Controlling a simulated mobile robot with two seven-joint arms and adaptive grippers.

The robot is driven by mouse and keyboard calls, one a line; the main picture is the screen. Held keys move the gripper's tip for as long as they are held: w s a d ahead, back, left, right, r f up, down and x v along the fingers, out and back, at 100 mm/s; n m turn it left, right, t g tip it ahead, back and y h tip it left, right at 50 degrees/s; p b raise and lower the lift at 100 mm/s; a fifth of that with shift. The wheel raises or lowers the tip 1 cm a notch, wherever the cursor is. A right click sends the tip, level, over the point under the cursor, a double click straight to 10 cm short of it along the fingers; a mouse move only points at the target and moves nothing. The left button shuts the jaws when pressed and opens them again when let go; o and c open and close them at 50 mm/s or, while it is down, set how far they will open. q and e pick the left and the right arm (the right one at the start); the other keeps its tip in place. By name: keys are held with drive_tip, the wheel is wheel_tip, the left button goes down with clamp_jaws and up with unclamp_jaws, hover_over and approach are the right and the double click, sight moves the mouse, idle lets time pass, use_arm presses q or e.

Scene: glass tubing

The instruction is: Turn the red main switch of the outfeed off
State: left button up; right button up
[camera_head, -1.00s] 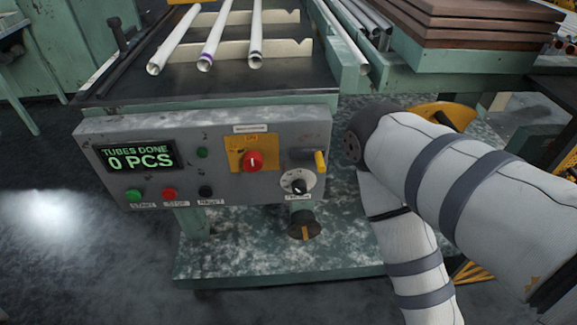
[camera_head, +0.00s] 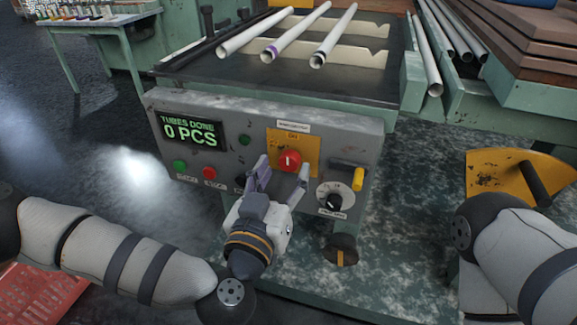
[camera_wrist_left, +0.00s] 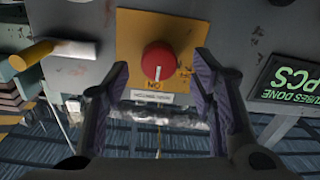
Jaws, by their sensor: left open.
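The red main switch (camera_head: 289,160) is a round knob on a yellow plate (camera_head: 279,142) on the grey control panel's front. In the left wrist view the red knob (camera_wrist_left: 158,60) appears upside down, its white mark pointing to the word ON. My left gripper (camera_head: 282,173) is open in front of the plate, its fingertips to either side of the knob. In the left wrist view the open fingers (camera_wrist_left: 160,76) frame the knob with gaps on both sides; I see no contact. My right arm shows at the right edge, but its gripper is out of view.
The grey panel (camera_head: 162,102) carries a green display reading 0 PCS, green and red buttons (camera_head: 209,173), a black selector (camera_head: 333,201) and a yellow-tipped lever (camera_head: 358,178) right of the switch. Glass tubes (camera_head: 334,35) lie on the rack above.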

sight(290, 160)
use_arm(q)
drive_tip(key=shift+x, duration=1.35)
drive_tip(key=c, duration=1.1)
drive_tip(key=shift+d, duration=0.1)
drive_tip(key=shift+c, duration=0.2)
